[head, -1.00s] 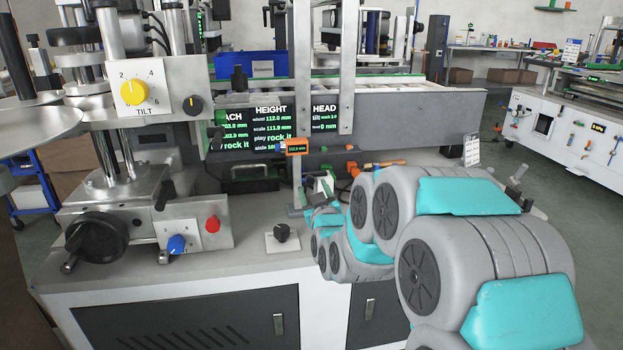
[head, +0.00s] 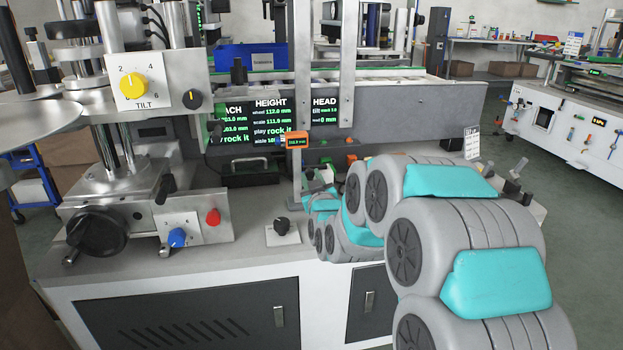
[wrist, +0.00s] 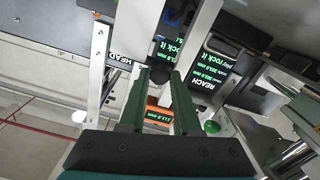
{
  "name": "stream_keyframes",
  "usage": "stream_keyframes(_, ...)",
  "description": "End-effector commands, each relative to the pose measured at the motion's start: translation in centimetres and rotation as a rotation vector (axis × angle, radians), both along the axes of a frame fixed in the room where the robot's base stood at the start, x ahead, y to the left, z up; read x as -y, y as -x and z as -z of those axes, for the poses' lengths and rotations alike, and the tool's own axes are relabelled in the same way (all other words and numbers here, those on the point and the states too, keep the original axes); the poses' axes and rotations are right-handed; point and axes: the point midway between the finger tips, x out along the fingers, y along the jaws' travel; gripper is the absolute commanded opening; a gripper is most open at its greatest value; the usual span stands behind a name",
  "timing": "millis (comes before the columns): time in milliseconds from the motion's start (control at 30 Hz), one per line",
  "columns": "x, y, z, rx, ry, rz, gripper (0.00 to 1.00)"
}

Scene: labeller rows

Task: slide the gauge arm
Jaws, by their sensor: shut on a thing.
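The gauge has an orange readout box (head: 297,139) with a small green display, mounted on a thin upright metal post (head: 297,185) in front of the machine. In the wrist view the orange readout (wrist: 160,117) shows between my gripper's green fingers. My gripper (wrist: 160,76) is shut on a dark round knob (wrist: 160,72), at the far end of the fingers. I cannot tell clearly how the knob joins the gauge arm. In the head view my grey and teal arm links hide much of the gripper and the lower gauge.
The black panel (head: 268,122) behind shows REACH, HEIGHT and HEAD readings. A yellow TILT knob (head: 133,87), a black handwheel (head: 97,231) and blue and red knobs stand at left. A small black knob (head: 281,225) sits on the bench top. Upright metal bars rise close behind the gauge.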

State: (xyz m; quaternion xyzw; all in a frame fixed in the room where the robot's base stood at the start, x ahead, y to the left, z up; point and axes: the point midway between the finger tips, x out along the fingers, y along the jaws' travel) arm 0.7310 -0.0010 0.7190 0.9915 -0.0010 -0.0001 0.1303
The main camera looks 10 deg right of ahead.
Motion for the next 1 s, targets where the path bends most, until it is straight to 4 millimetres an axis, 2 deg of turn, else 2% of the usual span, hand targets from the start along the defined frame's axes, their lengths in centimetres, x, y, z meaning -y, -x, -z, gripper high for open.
stream_keyframes(33,-0.01,0.00,0.01,0.000,0.000,0.000,0.07)
stream_keyframes(100,0.00,0.00,0.02,0.000,0.000,0.000,0.00)
stream_keyframes(1000,-0.01,0.00,0.03,-0.001,0.000,0.000,0.00)
